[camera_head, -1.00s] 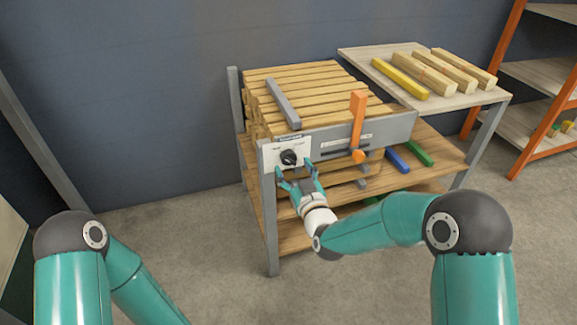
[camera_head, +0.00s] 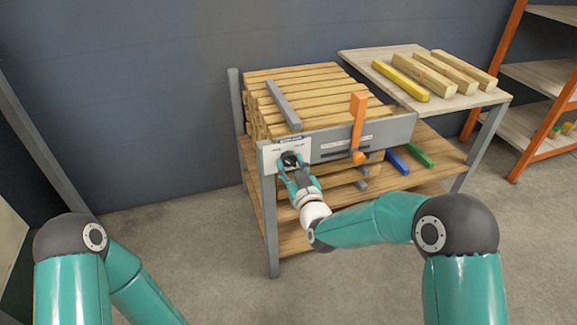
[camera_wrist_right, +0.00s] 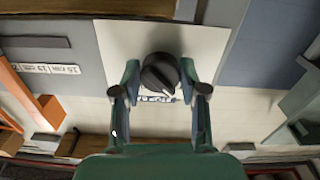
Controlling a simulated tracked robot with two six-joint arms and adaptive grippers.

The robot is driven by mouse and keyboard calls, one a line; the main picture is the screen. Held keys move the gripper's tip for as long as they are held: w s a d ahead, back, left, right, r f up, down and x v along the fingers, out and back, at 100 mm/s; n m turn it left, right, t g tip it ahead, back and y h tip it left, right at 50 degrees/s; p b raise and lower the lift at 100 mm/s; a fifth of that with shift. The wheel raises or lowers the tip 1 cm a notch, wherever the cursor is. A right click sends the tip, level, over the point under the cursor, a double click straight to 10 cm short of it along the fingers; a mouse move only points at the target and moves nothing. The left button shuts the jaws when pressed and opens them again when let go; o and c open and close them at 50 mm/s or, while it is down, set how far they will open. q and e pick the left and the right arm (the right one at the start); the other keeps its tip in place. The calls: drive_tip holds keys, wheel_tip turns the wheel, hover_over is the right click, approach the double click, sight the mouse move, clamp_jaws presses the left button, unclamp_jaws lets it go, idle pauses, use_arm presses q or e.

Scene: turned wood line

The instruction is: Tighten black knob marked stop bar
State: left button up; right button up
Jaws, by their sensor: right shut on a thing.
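The black knob (camera_head: 290,160) sits on a white plate (camera_head: 272,155) at the left end of the grey front rail of the wooden stand. In the right wrist view the round knob (camera_wrist_right: 160,74) shows with a pale pointer line, in front of the white plate (camera_wrist_right: 115,50). My right gripper (camera_head: 290,168) is at the plate, its fingers on either side of the knob and shut on it. In the wrist view the fingers of my right gripper (camera_wrist_right: 160,88) flank the knob. My left gripper is outside the views; only my left arm shows.
An orange lever (camera_head: 357,120) stands on the grey rail, right of the plate. A grey bar (camera_head: 284,106) lies across the wooden slats (camera_head: 325,95). A side table (camera_head: 365,56) holds several wood pieces. Blue (camera_head: 397,160) and green (camera_head: 418,153) bars lie on the lower shelf.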

drive_tip(key=shift+s+a+f+m+b, duration=0.1)
drive_tip(key=shift+f+m+b, duration=0.3)
drive_tip(key=shift+b, duration=0.55)
drive_tip(key=m+b, duration=0.8)
drive_tip(key=b, duration=0.1)
drive_tip(key=shift+a+m, duration=0.1)
drive_tip(key=shift+m, duration=0.3)
drive_tip(key=m+b, duration=0.1)
drive_tip(key=m, duration=0.1)
drive_tip(key=shift+r+m+b, duration=0.15)
drive_tip(key=shift+m+b, duration=0.15)
drive_tip(key=shift+m, duration=0.1)
drive_tip(key=m, duration=0.5)
drive_tip(key=shift+r, duration=0.1)
drive_tip(key=shift+m, duration=0.3)
drive_tip(key=o, duration=1.1)
drive_tip(key=shift+o, duration=0.2)
drive_tip(key=shift+r, duration=0.2)
